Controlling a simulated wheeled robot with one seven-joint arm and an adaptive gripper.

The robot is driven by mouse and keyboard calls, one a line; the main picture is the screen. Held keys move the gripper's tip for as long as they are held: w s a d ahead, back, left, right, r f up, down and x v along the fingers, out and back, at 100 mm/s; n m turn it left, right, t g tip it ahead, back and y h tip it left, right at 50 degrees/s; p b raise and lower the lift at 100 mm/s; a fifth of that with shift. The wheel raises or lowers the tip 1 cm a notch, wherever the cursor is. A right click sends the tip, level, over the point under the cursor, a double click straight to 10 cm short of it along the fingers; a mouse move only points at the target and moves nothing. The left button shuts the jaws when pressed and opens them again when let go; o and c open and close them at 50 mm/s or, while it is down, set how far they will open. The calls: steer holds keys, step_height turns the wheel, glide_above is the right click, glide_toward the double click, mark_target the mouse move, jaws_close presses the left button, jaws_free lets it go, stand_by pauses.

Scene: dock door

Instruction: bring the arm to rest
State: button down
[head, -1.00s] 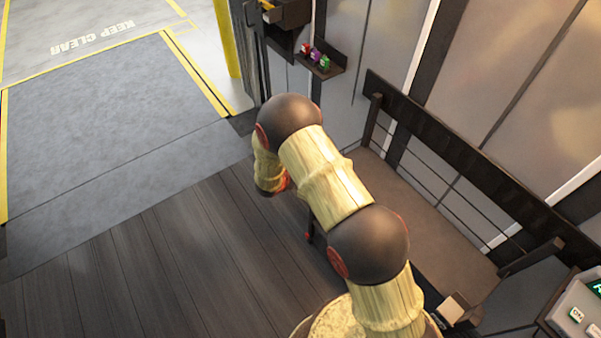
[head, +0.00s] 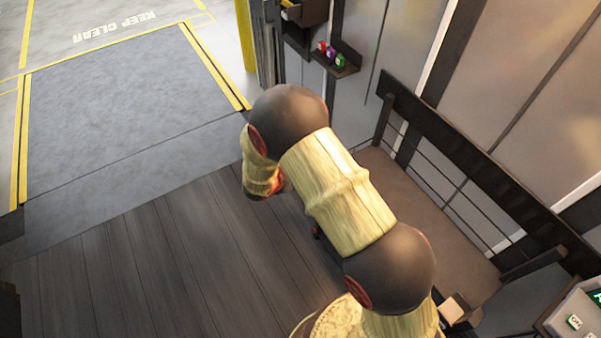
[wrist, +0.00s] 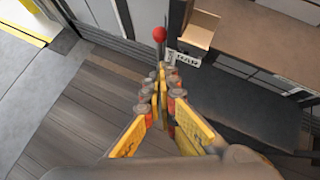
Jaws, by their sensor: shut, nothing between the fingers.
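My gripper (wrist: 162,88) shows in the wrist view with its yellow fingers closed together and nothing between them. It points down over the dark plank floor. A thin post with a red ball (wrist: 159,34) on top shows just beyond the fingertips; I cannot tell how far apart they are. In the head view my arm is bent at the elbow, and its dark joints and pale yellow links hide most of the gripper.
A brown bench (head: 435,215) with a dark rail stands along the right wall. A small open box (wrist: 197,32) sits at its edge. A shelf (head: 336,62) holds small coloured items. A control panel (head: 578,318) is at lower right. The plank floor (head: 130,265) at left is clear.

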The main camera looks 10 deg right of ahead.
stand_by(0.6)
steer(key=s+d+r+m+g, duration=0.3)
steer(key=s+r+m, duration=0.1)
steer(key=s+m, duration=0.25)
steer(key=s+d+r+m+g, duration=0.35)
steer(key=s+m, duration=0.25)
steer(key=s, duration=0.2)
steer(key=s+d+r+m+t+y+b, duration=0.1)
steer(key=s+r+m+y, duration=0.1)
steer(key=s+r+m, duration=0.3)
steer(key=s+d+r+m+t+y, duration=0.1)
steer(key=s+r+m, duration=0.4)
steer(key=r, duration=0.8)
steer(key=s+d+r+m+t+y+b, duration=0.1)
steer(key=s+r+m+t+y, duration=0.2)
steer(key=s+r+m, duration=0.2)
steer(key=s+r, duration=0.3)
steer(key=r, duration=0.1)
steer(key=shift+y+b, duration=0.3)
steer(key=shift+b, duration=0.05)
steer(key=shift+m, duration=0.25)
